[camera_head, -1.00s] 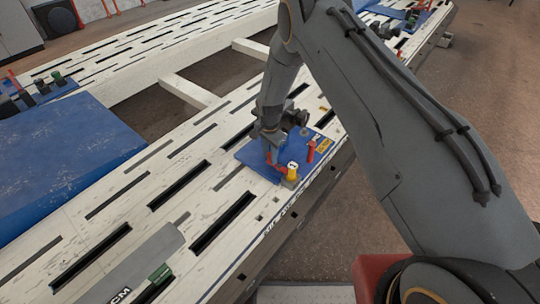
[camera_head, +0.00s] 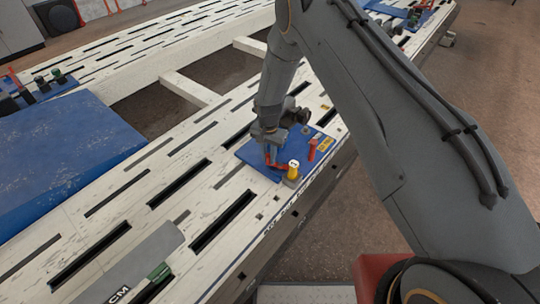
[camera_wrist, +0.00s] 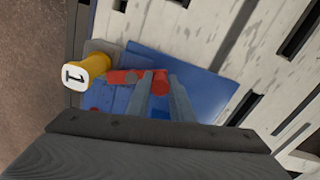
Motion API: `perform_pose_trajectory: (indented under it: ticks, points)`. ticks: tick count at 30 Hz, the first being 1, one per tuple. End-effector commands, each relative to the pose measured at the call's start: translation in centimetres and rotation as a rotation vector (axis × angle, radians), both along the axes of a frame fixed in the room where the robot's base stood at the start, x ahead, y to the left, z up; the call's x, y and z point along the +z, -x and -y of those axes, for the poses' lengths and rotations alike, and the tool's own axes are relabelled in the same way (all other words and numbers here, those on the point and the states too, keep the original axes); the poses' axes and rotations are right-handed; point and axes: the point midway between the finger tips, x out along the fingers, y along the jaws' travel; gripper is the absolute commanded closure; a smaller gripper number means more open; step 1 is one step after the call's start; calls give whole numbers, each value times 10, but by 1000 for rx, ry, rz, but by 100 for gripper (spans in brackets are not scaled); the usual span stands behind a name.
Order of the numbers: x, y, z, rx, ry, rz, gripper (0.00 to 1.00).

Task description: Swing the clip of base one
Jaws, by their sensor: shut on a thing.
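Base one is a blue plate (camera_head: 253,158) on the slotted white bench. A yellow post (camera_head: 293,170) with a white top stands at its front corner, and in the wrist view the yellow post (camera_wrist: 86,73) shows a "1". The red clip (camera_head: 279,166) lies low beside the post; in the wrist view, the red clip (camera_wrist: 122,77) runs from near the post to a round red end between my fingers. My gripper (camera_head: 271,152) is shut on that end, and it also shows in the wrist view (camera_wrist: 161,94). Part of the clip is hidden by the fingers.
A separate red upright (camera_head: 312,150) stands on the same plate, right of my gripper. A large blue panel (camera_head: 60,165) lies on the bench at left.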

Motion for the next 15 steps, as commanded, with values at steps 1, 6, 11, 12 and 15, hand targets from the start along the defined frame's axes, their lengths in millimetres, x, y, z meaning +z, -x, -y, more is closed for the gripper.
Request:
perform_pose_trajectory:
  ticks: [1,6,11,12,15]
  points:
    - [-1,3,-1,43,0,-1,100]
    - [0,10,-2,206,0,0,100]
    - [0,18,-2,358,0,-1,100]
    - [0,19,-2,396,-1,-1,100]
    - [0,24,-1,491,0,0,100]
